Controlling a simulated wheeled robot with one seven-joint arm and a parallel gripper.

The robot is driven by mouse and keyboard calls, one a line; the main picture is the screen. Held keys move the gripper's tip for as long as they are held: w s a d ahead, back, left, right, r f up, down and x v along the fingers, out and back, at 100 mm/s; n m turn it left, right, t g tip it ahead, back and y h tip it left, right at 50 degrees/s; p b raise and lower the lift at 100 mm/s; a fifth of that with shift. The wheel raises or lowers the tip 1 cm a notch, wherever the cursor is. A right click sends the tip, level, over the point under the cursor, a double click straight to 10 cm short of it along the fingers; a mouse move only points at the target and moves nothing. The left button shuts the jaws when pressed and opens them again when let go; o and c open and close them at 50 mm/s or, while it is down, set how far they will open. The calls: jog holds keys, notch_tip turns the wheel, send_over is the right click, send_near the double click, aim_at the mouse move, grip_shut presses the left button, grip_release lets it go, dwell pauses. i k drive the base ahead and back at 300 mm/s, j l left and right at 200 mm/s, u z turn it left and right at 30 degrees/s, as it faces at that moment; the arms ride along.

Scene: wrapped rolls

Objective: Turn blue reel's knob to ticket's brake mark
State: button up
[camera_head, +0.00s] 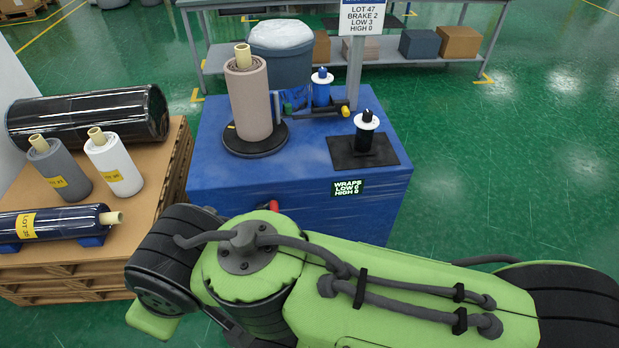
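The blue reel (321,95) stands upright at the back right of the blue machine top (225,178). A white disc (322,78) and a small blue knob (322,71) sit on top of it. Any marks around the knob are too small to read. The ticket (361,18) on a grey post reads LOT 47, BRAKE 2, LOW 3, HIGH 0. My green arm crosses the foreground, in front of the machine. My gripper is not in view.
A beige roll (250,100) stands on a black turntable (255,138). A black reel (365,138) with a white disc stands front right. A display (347,188) reads WRAPS LOW 0, HIGH 0. Wrapped rolls lie and stand on a pallet (150,215) at left.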

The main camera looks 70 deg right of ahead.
aim_at(322, 72)
jog(key=z, duration=2.6)
